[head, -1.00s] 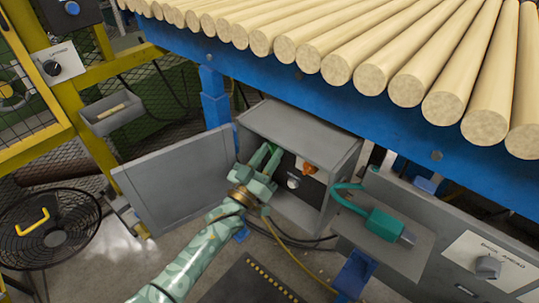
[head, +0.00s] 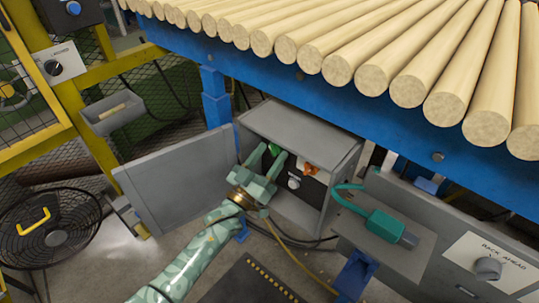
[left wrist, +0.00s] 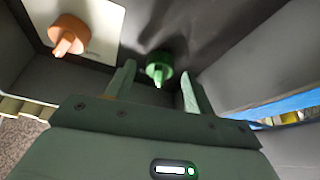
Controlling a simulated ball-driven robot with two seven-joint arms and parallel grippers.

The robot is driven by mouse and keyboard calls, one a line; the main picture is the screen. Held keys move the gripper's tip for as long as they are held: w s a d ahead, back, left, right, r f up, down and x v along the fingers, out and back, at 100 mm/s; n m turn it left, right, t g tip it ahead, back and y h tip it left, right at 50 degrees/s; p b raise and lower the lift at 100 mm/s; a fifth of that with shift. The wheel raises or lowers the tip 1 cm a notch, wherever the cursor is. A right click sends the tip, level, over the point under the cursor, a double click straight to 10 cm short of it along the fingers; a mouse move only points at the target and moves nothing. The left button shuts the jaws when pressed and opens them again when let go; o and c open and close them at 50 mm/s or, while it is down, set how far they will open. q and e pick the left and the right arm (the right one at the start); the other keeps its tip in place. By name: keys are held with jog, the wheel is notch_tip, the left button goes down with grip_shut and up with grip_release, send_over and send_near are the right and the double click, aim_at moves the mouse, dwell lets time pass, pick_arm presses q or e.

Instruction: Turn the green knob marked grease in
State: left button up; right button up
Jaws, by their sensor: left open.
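The green knob (head: 274,149) is on the back panel inside an open grey cabinet (head: 305,137) under the roller table. In the left wrist view the green knob (left wrist: 159,68) shows between and just beyond the fingertips, its pointer toward me. My left gripper (head: 267,157) is at the cabinet opening, open and empty. Its fingers (left wrist: 157,88) stand on either side of the knob in the picture, with visible gaps. I see no readable marking by the knob. My right gripper is not in view.
An orange knob (head: 309,168) on a white plate and a pale knob (head: 293,183) are close by. The cabinet door (head: 175,180) stands open at left. A teal tool (head: 383,226) lies on a grey shelf at right. Cables hang below the cabinet.

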pick_arm(q)
jog(key=p+v, duration=0.3)
jog(key=v, duration=1.3)
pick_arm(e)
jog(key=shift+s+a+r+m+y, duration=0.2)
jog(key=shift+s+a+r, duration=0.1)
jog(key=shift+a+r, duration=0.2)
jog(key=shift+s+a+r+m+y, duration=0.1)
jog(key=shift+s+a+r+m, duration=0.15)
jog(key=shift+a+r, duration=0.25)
